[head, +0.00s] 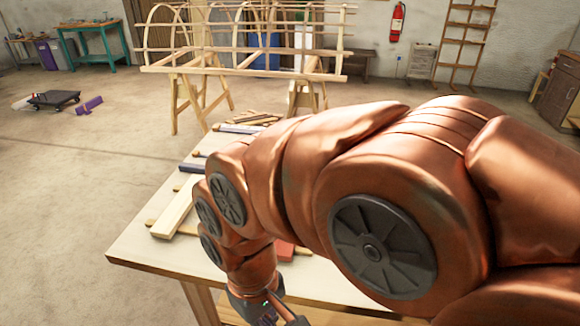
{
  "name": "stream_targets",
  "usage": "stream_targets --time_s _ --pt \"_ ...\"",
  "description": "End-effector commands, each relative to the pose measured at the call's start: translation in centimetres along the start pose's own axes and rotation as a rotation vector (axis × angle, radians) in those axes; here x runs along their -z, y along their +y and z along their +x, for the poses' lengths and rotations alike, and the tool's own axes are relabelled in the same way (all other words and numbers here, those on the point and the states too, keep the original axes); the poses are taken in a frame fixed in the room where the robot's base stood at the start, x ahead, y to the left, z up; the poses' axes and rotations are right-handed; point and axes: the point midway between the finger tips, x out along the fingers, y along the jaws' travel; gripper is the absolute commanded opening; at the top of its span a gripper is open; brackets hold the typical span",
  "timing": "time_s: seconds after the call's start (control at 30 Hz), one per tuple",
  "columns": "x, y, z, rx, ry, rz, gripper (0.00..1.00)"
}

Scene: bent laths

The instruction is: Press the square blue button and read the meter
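No square blue button and no meter show in the head view. My copper-coloured arm crosses the picture and hides much of the pale workbench (135,243). My gripper (272,316) is low in the picture, at the bench's front edge and partly cut off by the frame. Whether its fingers are open or shut is not clear. A small red thing (285,250) on the bench shows in part behind my arm; I cannot tell what it is.
Wooden laths (176,207) and dark-barred clamps (191,168) lie on the bench's left side. Behind it a bent-lath frame (240,68) stands on trestles. A low black dolly (54,99) and a purple piece (89,105) lie on the floor. The floor at left is mostly clear.

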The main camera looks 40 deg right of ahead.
Motion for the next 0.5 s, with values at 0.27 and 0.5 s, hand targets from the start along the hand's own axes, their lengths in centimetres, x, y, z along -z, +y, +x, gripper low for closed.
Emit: stream_targets --time_s 0.27,0.5 --pt "5.2 0.3 -4.0 0.042 0.038 -0.136 0.0" --pt "13.0 2.9 -9.3 0.098 0.116 -0.327 0.0"
